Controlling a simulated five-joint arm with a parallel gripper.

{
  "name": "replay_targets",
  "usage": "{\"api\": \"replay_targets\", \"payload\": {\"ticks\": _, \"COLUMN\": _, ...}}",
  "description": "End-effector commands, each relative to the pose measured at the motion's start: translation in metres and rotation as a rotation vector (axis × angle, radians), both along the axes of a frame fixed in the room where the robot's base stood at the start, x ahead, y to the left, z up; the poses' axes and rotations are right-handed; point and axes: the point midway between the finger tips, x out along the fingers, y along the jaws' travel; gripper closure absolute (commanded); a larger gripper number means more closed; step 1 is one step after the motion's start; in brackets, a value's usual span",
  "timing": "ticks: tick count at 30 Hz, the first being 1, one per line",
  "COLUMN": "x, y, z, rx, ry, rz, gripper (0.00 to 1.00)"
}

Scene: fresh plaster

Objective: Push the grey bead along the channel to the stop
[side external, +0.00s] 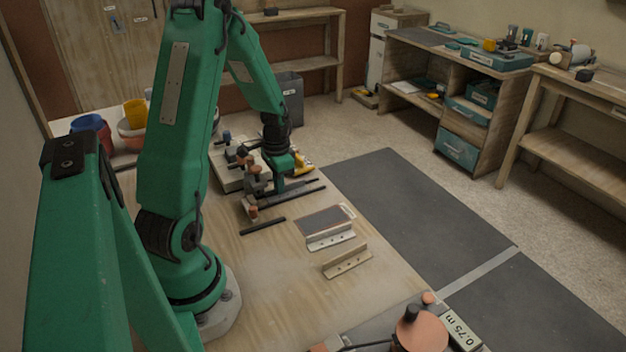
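My gripper (280,186) points down at the end of my green arm, low over the wooden table, near a dark bar (307,191). Its fingers are small and dark here, and I cannot tell whether they are open or shut. A second dark bar (263,226) lies roughly parallel, nearer the camera. Two pale angle-shaped rails, one farther (331,238) and one nearer (347,261), lie to the right with a strip of table between them. I cannot tell which of these forms the channel. I cannot make out the grey bead or the stop.
Dark fittings and a copper-coloured piece (250,207) crowd the area left of my gripper. A dark flat plate (325,220) lies beside the farther rail. A copper-coloured round object (420,334) stands at the front edge. The wooden table (270,285) is bare nearer the camera.

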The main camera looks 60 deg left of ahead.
Motion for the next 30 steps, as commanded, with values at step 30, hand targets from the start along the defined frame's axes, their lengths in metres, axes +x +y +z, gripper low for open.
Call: {"api": "replay_targets", "payload": {"ticks": 30, "x": -0.037, "y": -0.001, "z": -0.001, "rx": -0.008, "ry": 0.008, "rz": -0.001, "gripper": 0.71}}
